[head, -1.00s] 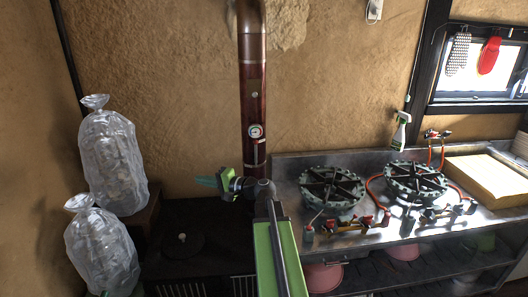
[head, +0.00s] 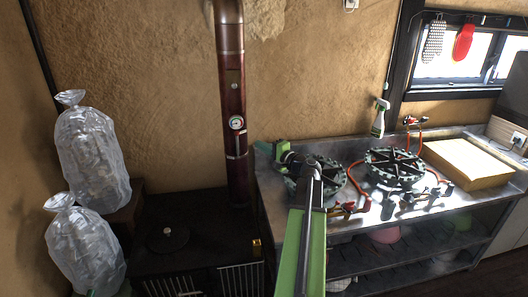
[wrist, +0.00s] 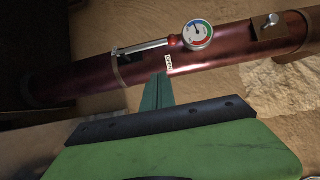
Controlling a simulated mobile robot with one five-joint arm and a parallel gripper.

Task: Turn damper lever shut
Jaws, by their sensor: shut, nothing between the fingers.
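The damper lever (head: 237,145) is a thin pale rod on the dark red stovepipe (head: 233,75), just below a round gauge (head: 237,122). In the wrist view the lever (wrist: 145,47) has a red end beside the gauge and lies along the pipe. Its other end meets a bracket (wrist: 128,68) around the pipe. My gripper (head: 262,147) is right of the pipe, with its fingers pointing left towards it. In the wrist view the teal fingers (wrist: 158,90) are shut and empty. Their tips appear near a small white label, beside the lever and not on it.
A steel counter (head: 270,205) with two burners (head: 394,168) is right of the pipe; my arm overlaps the nearer burner. A dark stove (head: 195,238) is below the pipe. Two clear bags (head: 92,155) stand at left. A small plate with a knob (wrist: 270,25) is on the pipe.

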